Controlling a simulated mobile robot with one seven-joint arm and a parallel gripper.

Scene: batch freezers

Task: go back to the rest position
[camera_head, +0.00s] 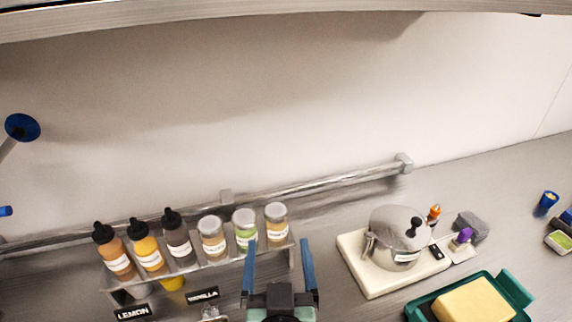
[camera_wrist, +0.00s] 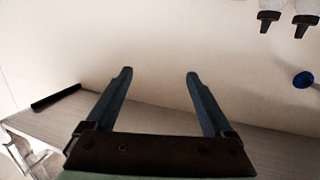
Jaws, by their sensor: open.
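My gripper (camera_head: 279,250) is at the bottom middle of the head view, with its two blue fingers spread apart and nothing between them. In the wrist view my gripper (camera_wrist: 158,74) is also open and empty, with its fingers toward the pale wall (camera_wrist: 150,30).
A rack (camera_head: 200,267) of squeeze bottles and lidded jars stands left of my gripper. A steel pot (camera_head: 392,232) sits on a white board (camera_head: 380,284) at the right. A green tray (camera_head: 417,311) holds a yellow block (camera_head: 475,303). A shelf edge (camera_head: 200,18) runs overhead.

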